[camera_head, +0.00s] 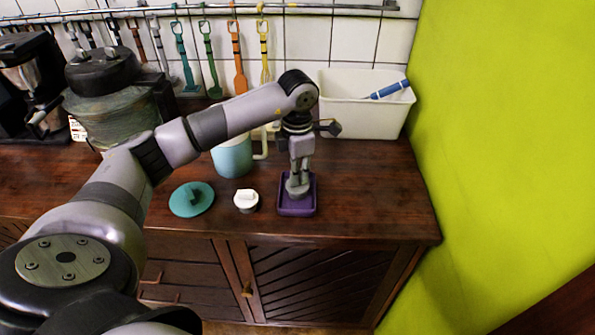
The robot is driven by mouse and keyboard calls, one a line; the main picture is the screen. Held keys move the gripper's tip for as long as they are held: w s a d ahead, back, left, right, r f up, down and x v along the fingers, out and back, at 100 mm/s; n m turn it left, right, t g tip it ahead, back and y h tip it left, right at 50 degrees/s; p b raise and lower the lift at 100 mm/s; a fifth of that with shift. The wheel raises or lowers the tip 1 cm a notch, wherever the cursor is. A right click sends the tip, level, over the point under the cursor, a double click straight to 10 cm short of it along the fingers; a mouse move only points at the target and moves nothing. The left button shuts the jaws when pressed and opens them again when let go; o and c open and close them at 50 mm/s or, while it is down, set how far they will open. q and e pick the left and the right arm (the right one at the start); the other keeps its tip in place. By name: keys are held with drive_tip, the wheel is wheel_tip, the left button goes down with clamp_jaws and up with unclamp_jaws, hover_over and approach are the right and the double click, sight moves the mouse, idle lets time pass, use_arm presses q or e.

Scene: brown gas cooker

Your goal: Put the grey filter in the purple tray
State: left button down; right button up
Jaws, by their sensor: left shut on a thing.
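The purple tray (312,199) lies on the dark wooden worktop near its front edge. My left gripper (298,176) points down over the tray and is shut on the grey filter (297,190). The filter is inside the outline of the tray; I cannot tell whether it touches the tray floor. The fingertips partly hide the filter's top. My right gripper is out of view.
A white knobbed piece (246,201) and a teal lid (191,199) lie left of the tray. A blue-white mug (233,157) stands behind them. A white bin (366,115) with a blue-handled tool stands at the back right. The worktop right of the tray is clear.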

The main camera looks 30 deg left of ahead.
use_arm(q)
drive_tip(key=shift+f, duration=0.35)
drive_tip(key=c, duration=1.6)
unclamp_jaws()
drive_tip(key=shift+o, duration=0.2)
drive_tip(key=shift+c, duration=0.5)
drive_tip(key=shift+c, duration=1.3)
drive_tip(key=shift+r, duration=0.1)
drive_tip(key=shift+r+p, duration=2.05)
drive_tip(key=shift+r, duration=1.4)
